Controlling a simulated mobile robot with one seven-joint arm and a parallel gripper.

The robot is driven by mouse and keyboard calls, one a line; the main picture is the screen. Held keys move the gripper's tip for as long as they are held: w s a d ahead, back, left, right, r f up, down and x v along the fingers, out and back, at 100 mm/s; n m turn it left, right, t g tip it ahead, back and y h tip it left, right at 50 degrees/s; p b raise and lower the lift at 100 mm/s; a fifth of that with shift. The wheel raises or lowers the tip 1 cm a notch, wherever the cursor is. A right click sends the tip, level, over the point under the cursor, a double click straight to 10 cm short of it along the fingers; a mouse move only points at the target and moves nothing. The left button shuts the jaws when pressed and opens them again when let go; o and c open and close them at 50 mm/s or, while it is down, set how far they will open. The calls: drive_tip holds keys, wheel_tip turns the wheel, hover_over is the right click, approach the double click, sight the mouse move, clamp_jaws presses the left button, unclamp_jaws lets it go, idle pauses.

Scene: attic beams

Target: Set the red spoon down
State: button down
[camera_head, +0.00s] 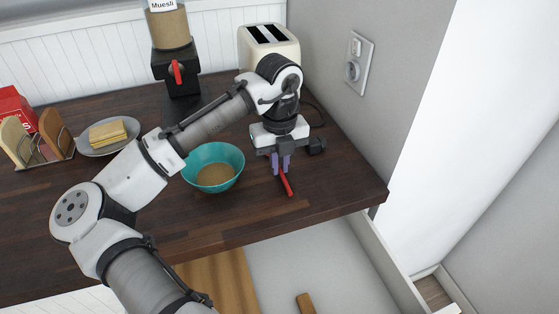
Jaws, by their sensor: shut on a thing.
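The red spoon (287,183) is in my gripper (281,169), to the right of the teal bowl. Its red part sticks out below the fingers toward the front edge of the dark wooden counter (331,185). My gripper points down with its purple fingers shut on the spoon. I cannot tell whether the spoon touches the counter. The rest of the spoon is hidden by the fingers.
The teal bowl (226,156) with brown contents stands just left of my gripper. A toaster (252,51), muesli dispenser (183,82), plate with yellow slices (90,150) and rack (65,156) stand behind. An open drawer (371,238) lies below the front edge. Counter right of the gripper is clear.

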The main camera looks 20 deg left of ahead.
drive_tip(key=shift+f, duration=0.15)
drive_tip(key=c, duration=1.5)
unclamp_jaws()
wheel_tip(320, 180, up, 12)
drive_tip(key=shift+r, duration=0.25)
